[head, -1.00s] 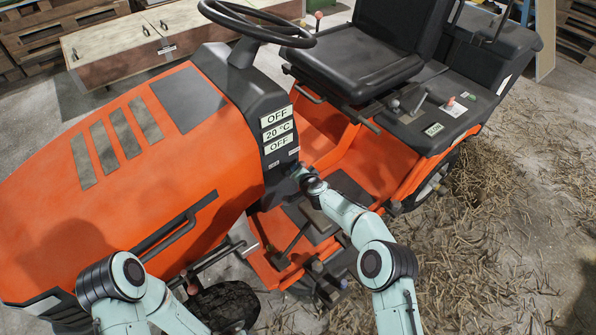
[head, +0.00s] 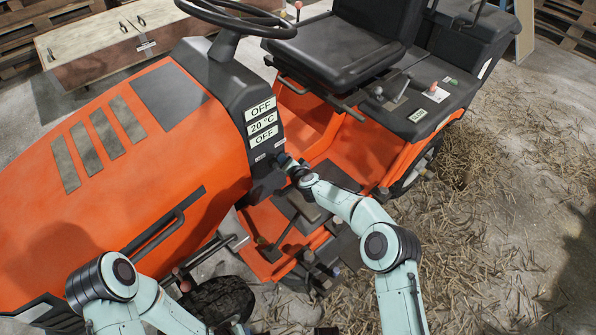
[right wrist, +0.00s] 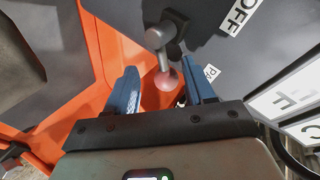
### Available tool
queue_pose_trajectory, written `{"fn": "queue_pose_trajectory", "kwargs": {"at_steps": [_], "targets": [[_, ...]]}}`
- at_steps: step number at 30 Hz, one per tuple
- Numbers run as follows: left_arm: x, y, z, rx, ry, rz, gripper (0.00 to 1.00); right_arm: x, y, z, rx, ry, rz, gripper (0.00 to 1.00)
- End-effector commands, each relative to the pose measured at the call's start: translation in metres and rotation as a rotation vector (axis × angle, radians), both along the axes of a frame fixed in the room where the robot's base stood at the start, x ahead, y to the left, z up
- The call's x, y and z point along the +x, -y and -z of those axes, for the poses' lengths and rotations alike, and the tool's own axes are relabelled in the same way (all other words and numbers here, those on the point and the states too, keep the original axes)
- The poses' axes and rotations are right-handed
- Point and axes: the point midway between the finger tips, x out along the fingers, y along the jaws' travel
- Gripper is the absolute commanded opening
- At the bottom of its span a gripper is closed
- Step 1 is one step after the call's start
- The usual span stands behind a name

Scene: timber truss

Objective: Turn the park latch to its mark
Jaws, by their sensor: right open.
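In the right wrist view, a short grey lever with a pinkish-red ball knob (right wrist: 166,80) sticks out from the dark console; I take it to be the park latch. My right gripper (right wrist: 159,68) is open, with one blue finger on each side of the knob. I cannot tell whether either finger touches it. A small white label starting with P (right wrist: 211,72) and an OFF label (right wrist: 238,16) are beside it. In the head view my right gripper (head: 284,161) is at the console's lower side, hiding the latch. My left arm is at the lower left, its gripper out of view.
The orange tractor (head: 120,190) fills the left and middle, with its steering wheel (head: 232,15) and black seat (head: 335,48) above. Console displays (head: 261,122) read OFF, 20 °C and OFF. Straw covers the floor at right.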

Motion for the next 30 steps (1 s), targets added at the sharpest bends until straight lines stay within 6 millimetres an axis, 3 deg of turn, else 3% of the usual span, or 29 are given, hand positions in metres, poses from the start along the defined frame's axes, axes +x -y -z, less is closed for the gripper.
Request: {"fn": "queue_pose_trajectory", "kwargs": {"at_steps": [18,30], "targets": [[-0.019,0.01,-0.015,-0.025,-0.051,0.021,0.43,-0.08,0.027,-0.053,-0.003,0.01,0.0,0.54],[-0.023,0.011,-0.017,-0.029,-0.06,0.025,0.43,-0.096,0.032,-0.061,0.0,0.011,0.001,0.54]]}}
